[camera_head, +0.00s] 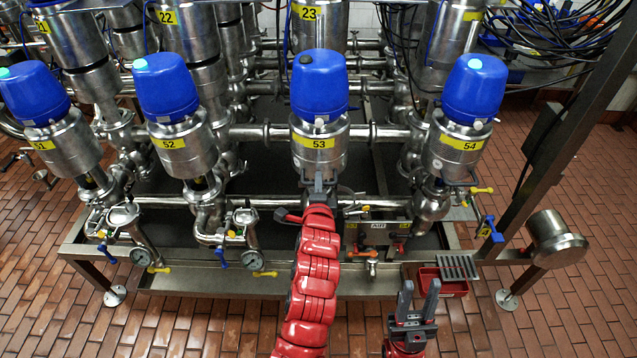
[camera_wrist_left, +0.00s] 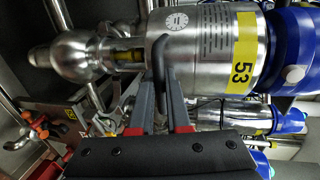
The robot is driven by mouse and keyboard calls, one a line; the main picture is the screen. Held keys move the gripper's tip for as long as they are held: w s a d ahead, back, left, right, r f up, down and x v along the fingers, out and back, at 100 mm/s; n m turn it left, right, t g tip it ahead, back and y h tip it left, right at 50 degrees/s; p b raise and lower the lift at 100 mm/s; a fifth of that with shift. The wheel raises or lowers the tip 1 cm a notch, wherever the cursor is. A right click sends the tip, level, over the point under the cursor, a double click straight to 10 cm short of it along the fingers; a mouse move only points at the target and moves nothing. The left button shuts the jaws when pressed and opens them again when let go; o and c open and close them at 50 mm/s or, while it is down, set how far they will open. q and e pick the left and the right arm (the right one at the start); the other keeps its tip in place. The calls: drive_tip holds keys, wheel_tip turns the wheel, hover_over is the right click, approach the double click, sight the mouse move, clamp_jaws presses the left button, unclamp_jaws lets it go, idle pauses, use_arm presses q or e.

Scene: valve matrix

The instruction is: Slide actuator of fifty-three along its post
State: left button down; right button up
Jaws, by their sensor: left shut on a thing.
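The actuator of fifty-three (camera_head: 320,135) is a steel cylinder with a blue cap and a yellow label reading 53. It stands upright on its post in the middle of the front row. It lies sideways in the left wrist view (camera_wrist_left: 203,50), with its narrow post (camera_wrist_left: 128,57) showing beside the round valve body. My left gripper (camera_head: 318,188) is just below the actuator. In the left wrist view its fingers (camera_wrist_left: 160,98) are shut on the dark curved handle (camera_wrist_left: 160,55) at the actuator's lower end. My right gripper (camera_head: 418,298) is open and empty, low at the front.
Similar actuators 52 (camera_head: 187,148) and 54 (camera_head: 456,143) stand on either side. A red tray (camera_head: 443,287) hangs at the rack's front edge. A slanted dark post (camera_head: 560,150) and a steel cylinder (camera_head: 556,238) are at the right. Tiled floor is open in front.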

use_arm(q)
wheel_tip(320, 180, up, 18)
drive_tip(key=f+p, duration=0.1)
drive_tip(key=p, duration=0.9)
hover_over(319, 138)
drive_tip(key=f+v, duration=0.1)
drive_tip(key=v, duration=0.3)
drive_tip(key=shift+w+r, duration=0.15)
drive_tip(key=shift+r, duration=0.4)
drive_tip(key=c, duration=1.2)
unclamp_jaws()
drive_tip(key=shift+o, duration=0.2)
drive_tip(key=shift+f, duration=0.2)
